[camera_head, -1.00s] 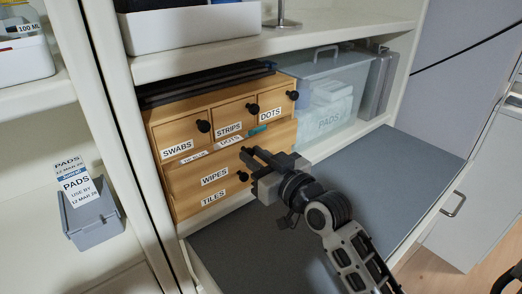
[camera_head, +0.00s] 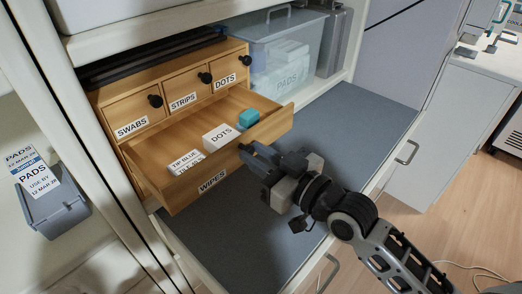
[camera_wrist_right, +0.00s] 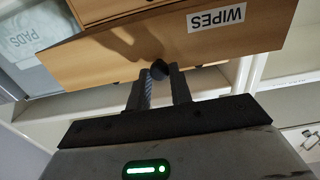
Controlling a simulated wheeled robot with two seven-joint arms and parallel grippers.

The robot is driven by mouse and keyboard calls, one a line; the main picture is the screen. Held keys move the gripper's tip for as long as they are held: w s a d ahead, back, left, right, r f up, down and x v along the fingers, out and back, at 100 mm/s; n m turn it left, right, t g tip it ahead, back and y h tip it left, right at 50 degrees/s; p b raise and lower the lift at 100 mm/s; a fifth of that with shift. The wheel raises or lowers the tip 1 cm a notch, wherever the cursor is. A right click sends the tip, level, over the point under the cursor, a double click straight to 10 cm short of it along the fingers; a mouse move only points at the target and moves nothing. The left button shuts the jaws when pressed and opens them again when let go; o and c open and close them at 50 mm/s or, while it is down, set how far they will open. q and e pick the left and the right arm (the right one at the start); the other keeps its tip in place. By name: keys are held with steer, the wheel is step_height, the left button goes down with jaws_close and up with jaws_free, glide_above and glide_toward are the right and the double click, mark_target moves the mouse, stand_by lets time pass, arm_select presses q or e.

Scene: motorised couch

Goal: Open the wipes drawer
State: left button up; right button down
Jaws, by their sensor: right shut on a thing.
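The wipes drawer (camera_head: 237,165) is a wide wooden drawer in the small wooden cabinet (camera_head: 172,88), and it stands pulled well out. Its WIPES label (camera_head: 212,182) is on the front and also shows in the right wrist view (camera_wrist_right: 216,18). Inside lie white labelled boxes (camera_head: 220,138) and a teal block (camera_head: 249,118). My right gripper (camera_head: 262,153) is at the drawer front, its fingers shut on the dark round knob (camera_wrist_right: 158,68), which the right wrist view shows between the fingertips. My left gripper is not in view.
Closed drawers labelled SWABS, STRIPS and DOTS (camera_head: 211,78) sit above. A clear PADS bin (camera_head: 289,55) stands right of the cabinet. A grey pull-out surface (camera_head: 359,110) lies below and to the right. A grey PADS box (camera_head: 50,199) stands at left.

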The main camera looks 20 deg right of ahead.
steer(key=c, duration=1.3)
jaws_free()
steer(key=v, duration=1.6)
steer(key=shift+d+b, duration=0.1)
steer(key=shift+b, duration=0.3)
